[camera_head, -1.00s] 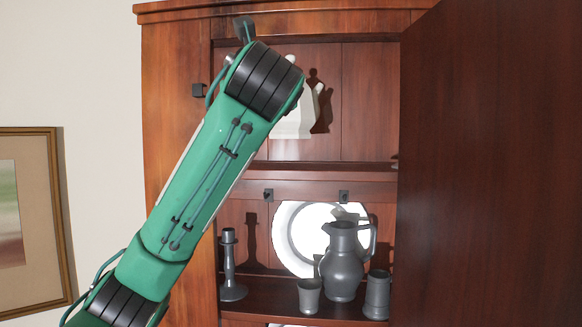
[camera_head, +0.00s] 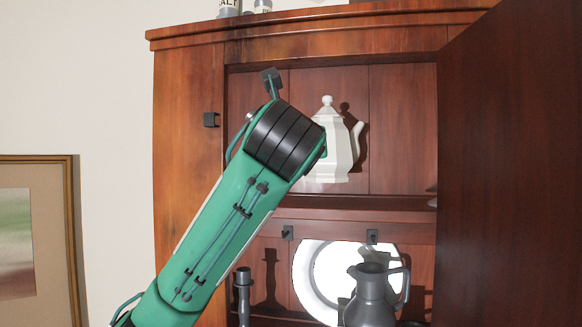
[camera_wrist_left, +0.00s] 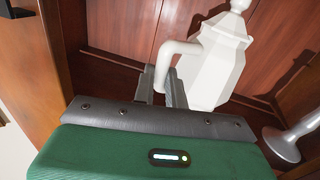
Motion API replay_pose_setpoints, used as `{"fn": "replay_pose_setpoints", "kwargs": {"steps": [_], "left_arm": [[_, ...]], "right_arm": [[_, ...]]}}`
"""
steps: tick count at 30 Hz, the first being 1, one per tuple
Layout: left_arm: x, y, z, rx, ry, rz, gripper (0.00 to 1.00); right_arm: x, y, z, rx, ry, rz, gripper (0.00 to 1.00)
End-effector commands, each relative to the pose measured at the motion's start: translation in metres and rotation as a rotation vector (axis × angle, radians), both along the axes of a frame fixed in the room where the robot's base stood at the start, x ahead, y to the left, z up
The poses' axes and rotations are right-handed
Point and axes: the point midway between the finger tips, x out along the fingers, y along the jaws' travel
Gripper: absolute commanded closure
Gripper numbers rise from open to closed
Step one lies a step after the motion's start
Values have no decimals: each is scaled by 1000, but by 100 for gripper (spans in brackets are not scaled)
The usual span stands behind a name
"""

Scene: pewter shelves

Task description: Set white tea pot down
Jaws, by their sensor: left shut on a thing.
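The white tea pot (camera_head: 338,152) is in the upper compartment of the wooden cabinet, upright in the head view, its spout to the right. In the left wrist view the tea pot (camera_wrist_left: 215,72) is just beyond my left gripper (camera_wrist_left: 163,85), which is shut on its handle. In the head view my green left arm hides that gripper and the handle side. The pot's base appears close to the upper shelf (camera_head: 400,200), but I cannot tell whether it touches. My right gripper is not in view.
A grey metal piece (camera_wrist_left: 283,145) stands to the right of the pot in the wrist view. Below are a white plate (camera_head: 308,275), a pewter jug (camera_head: 371,300) and a candlestick (camera_head: 243,290). An open cabinet door (camera_head: 510,170) blocks the right side.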

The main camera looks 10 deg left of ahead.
Motion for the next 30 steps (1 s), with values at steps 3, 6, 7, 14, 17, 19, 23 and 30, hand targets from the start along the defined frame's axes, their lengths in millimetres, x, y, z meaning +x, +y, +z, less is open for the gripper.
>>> {"fn": "replay_pose_setpoints", "kwargs": {"steps": [3,6,7,14,17,19,23,30], "left_arm": [[0,0,-4,-1,-3,0,100],[0,0,-14,-2,-1,-1,100],[-1,0,-18,-3,-2,-1,100],[-1,0,-38,-2,-4,0,100],[-1,0,-41,-2,-5,0,100],[-1,0,-41,-2,-5,0,100],[-1,0,-41,-2,-5,0,100],[0,0,-45,0,0,1,67]], "right_arm": [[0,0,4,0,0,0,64],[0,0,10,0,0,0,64],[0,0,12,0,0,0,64],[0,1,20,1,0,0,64],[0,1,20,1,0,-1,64],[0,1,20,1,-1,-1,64],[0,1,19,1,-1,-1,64],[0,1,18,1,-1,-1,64]]}}
